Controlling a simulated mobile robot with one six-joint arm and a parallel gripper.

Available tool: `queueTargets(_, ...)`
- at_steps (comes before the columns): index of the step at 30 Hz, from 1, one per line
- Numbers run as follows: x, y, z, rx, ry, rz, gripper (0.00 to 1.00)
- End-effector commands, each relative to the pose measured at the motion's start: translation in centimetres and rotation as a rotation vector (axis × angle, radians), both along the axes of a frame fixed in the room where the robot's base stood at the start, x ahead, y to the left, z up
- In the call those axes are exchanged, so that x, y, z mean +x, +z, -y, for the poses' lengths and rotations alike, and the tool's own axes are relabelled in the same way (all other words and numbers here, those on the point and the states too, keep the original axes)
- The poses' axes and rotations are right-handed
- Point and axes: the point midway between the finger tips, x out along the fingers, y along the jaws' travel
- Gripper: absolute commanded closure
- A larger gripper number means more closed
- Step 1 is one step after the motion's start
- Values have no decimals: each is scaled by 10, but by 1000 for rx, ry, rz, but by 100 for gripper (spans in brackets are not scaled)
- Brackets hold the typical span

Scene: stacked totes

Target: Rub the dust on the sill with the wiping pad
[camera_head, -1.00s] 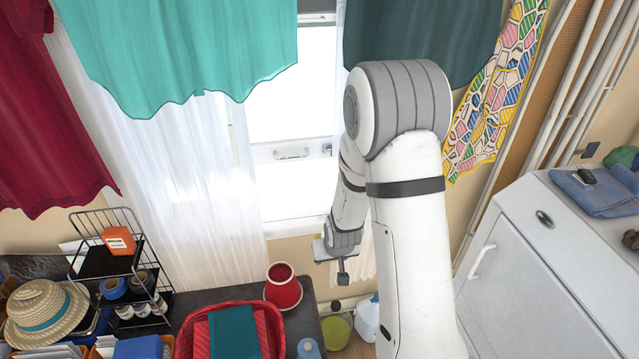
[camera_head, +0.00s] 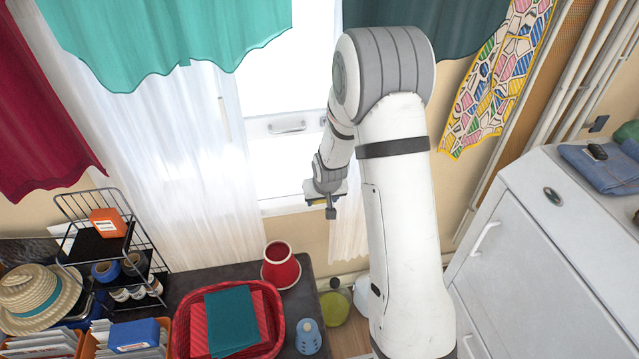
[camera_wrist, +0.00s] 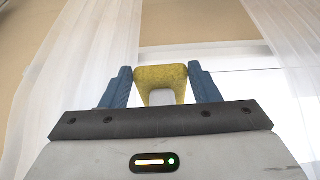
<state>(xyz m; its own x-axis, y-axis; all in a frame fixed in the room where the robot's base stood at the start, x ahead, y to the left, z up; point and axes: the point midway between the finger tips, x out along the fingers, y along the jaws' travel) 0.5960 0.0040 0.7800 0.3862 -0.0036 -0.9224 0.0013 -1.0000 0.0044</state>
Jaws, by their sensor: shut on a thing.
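The wiping pad is a yellow block with a grey part on its near side (camera_wrist: 160,76). My gripper (camera_wrist: 161,84) is shut on it, with a blue finger on each side. In the head view my gripper (camera_head: 328,203) is in front of the lower right part of the window, and the pad is hard to make out there. The white sill (camera_head: 285,204) runs along the bottom of the bright window. Its pale edge also shows behind the pad in the wrist view (camera_wrist: 222,50). I cannot tell whether the pad touches the sill. I cannot make out any dust.
White sheer curtains (camera_head: 180,150) hang left of the window, with a teal valance (camera_head: 170,35) above. Below stand a red vase (camera_head: 281,268), a red basket (camera_head: 276,340) and a wire rack (camera_head: 100,235). A white cabinet (camera_head: 540,270) is at the right.

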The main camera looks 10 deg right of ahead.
Motion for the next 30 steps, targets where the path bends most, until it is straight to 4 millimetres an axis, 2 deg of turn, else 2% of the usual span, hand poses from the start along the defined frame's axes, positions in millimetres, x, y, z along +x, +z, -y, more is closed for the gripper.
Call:
queueTargets(1, 15, -1, 0, 2, -1, 5, 71)
queueTargets(3, 31, 2, 0, 3, -1, 5, 71)
queueTargets(9, 58, 11, -1, 5, 0, 4, 71)
queueTargets(17, 62, 5, -1, 5, 0, 2, 71)
queueTargets(30, 61, -39, 0, 6, -1, 1, 71)
